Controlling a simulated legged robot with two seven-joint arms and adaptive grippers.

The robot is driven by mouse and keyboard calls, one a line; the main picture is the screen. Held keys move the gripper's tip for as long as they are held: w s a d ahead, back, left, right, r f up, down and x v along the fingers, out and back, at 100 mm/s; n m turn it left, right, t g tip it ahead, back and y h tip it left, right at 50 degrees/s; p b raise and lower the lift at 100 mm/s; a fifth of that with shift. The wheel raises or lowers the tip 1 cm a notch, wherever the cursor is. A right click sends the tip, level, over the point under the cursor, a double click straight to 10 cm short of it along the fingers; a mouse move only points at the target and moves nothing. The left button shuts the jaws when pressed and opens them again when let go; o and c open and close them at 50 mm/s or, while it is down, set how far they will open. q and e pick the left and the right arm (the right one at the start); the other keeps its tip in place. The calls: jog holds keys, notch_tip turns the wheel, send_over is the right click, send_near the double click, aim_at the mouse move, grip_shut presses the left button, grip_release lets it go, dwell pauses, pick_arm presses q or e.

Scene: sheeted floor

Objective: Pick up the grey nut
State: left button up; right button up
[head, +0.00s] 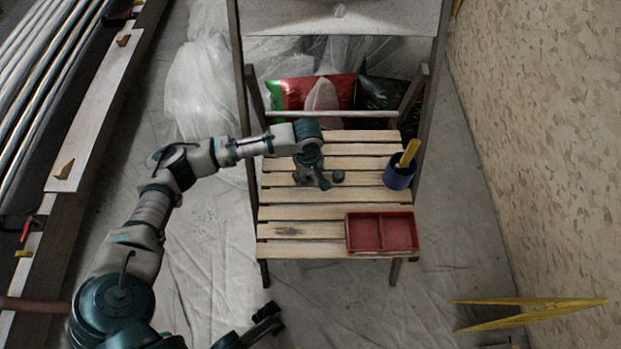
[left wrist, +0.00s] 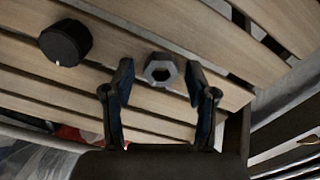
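The grey nut (left wrist: 161,70) is a hexagonal ring lying on the wooden slats, seen in the left wrist view. My left gripper (left wrist: 158,82) is open, with one finger on each side of the nut and a gap to each. In the head view my left gripper (head: 315,180) is low over the middle of the slatted seat, and I cannot make out the nut there. What seems to be my right gripper (head: 268,320) shows partly at the bottom edge; its fingers are unclear.
A black round knob (left wrist: 66,42) lies on the slats near the nut. A red divided tray (head: 381,213) sits at the seat's front right. A blue cup (head: 399,176) with a yellow-handled tool stands behind it. Yellow bars (head: 530,302) lie at the lower right. The front-left slats are clear.

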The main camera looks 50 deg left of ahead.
pick_arm(q)
jog(key=shift+f, duration=0.1)
jog(key=c, duration=0.8)
jog(key=shift+a, duration=0.2)
grip_shut()
